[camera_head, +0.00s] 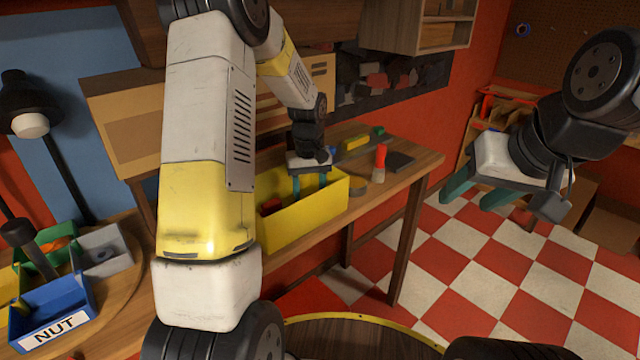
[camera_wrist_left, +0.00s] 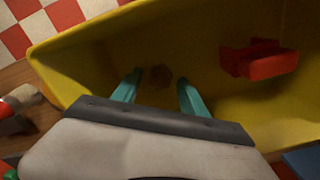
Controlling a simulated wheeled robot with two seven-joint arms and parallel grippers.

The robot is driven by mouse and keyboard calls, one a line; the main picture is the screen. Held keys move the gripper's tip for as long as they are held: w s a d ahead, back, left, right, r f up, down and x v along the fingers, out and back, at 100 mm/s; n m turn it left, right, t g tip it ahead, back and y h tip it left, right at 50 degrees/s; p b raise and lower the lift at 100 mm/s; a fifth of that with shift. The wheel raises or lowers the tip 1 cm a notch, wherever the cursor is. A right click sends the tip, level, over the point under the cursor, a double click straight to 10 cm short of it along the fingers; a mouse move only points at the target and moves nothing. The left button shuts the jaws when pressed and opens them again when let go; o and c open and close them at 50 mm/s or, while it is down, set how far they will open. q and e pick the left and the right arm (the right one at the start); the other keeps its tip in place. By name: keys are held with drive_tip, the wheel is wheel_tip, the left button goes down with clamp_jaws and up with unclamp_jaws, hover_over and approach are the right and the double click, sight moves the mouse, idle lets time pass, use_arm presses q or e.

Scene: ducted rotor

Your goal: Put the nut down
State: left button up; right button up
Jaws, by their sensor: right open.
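The nut looks like a small brown, roughly six-sided piece (camera_wrist_left: 159,76) low inside the yellow bin (camera_head: 305,222) in the left wrist view. The bin's inner wall shows there too (camera_wrist_left: 75,72). My left gripper (camera_head: 309,184) points down into the bin. Its teal fingers (camera_wrist_left: 160,80) stand apart, with the nut seen between their tips and touching neither. The nut is hidden in the head view. My right gripper (camera_head: 477,195) is open and empty, out over the checkered floor at the right.
A red part (camera_wrist_left: 260,60) lies in the bin beside the nut. A blue bin labelled NUT (camera_head: 55,318) stands at the lower left, near a grey bin (camera_head: 103,252) and a black lamp (camera_head: 30,110). A red-handled tool (camera_head: 380,162) stands on the bench right of the yellow bin.

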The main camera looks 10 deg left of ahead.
use_arm(q)
drive_tip(key=shift+r, duration=0.1)
drive_tip(key=s+r+m+t, duration=0.1)
drive_tip(key=s+r, duration=0.2)
drive_tip(key=r, duration=0.6)
drive_tip(key=s+r, duration=0.2)
drive_tip(key=r, duration=0.7)
drive_tip(key=s+d+r+m+t+h, duration=0.1)
drive_tip(key=s+m+t, duration=0.1)
drive_tip(key=s, duration=0.8)
drive_tip(key=s+d+r+m+t+h, duration=0.1)
drive_tip(key=s+r+m+t, duration=0.1)
drive_tip(key=s, duration=0.8)
drive_tip(key=shift+d+t, duration=0.15)
drive_tip(key=shift+t, duration=0.45)
